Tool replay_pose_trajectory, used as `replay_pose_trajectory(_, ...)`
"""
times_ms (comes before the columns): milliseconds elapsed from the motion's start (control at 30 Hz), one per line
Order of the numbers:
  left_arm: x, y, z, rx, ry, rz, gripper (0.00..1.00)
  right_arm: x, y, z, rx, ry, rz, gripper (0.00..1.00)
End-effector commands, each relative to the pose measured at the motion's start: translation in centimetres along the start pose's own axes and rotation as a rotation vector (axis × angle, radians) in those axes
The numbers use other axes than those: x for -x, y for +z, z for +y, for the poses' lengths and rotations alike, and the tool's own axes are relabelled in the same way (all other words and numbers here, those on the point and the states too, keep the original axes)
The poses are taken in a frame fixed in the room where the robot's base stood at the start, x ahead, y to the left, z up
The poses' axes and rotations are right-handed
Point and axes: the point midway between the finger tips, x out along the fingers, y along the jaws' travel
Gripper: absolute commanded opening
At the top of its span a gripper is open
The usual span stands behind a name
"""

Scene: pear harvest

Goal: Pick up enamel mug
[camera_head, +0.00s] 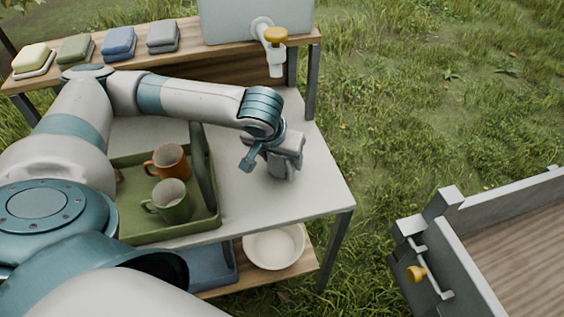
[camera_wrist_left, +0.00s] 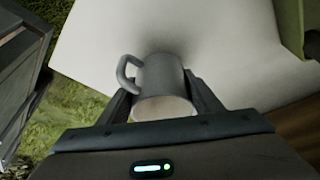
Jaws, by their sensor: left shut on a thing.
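A grey enamel mug (camera_wrist_left: 162,78) sits between the two fingers of my left gripper (camera_wrist_left: 163,92) in the left wrist view, with its handle out to the left. The fingers are shut on the sides of its body. In the head view my left gripper (camera_head: 281,165) is over the right part of the pale table and largely hides the mug. I cannot tell whether the mug touches the table top. An orange-brown mug (camera_head: 168,162) and a green mug (camera_head: 172,203) stand in an olive tray (camera_head: 150,237) to the left. My right gripper is not in view.
The pale table (camera_head: 315,195) is clear right of the tray. A rear shelf holds folded cloths (camera_head: 118,42) and a dispenser with a yellow-topped tap (camera_head: 275,38). A white basin (camera_head: 273,247) is on the lower shelf. A grey-sided cart (camera_head: 500,215) stands at right on grass.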

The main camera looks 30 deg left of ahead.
Motion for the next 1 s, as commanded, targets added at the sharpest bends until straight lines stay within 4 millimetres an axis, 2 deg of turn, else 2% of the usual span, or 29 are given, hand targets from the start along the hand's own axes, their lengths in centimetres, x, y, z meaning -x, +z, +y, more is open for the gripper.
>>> replay_pose_trajectory(133,2.2,-1.0,0.2,-0.001,0.004,0.004,0.29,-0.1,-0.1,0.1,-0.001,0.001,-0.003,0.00)
replay_pose_trajectory(500,6.0,-1.1,6.9,-0.004,0.008,0.003,0.29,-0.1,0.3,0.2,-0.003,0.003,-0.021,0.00)
replay_pose_trajectory(700,7.8,-1.1,9.6,-0.004,0.006,0.003,0.29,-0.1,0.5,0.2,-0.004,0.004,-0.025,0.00)
replay_pose_trajectory(1000,9.0,-1.2,11.5,0.000,0.002,0.001,0.29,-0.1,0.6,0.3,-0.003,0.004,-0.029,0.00)
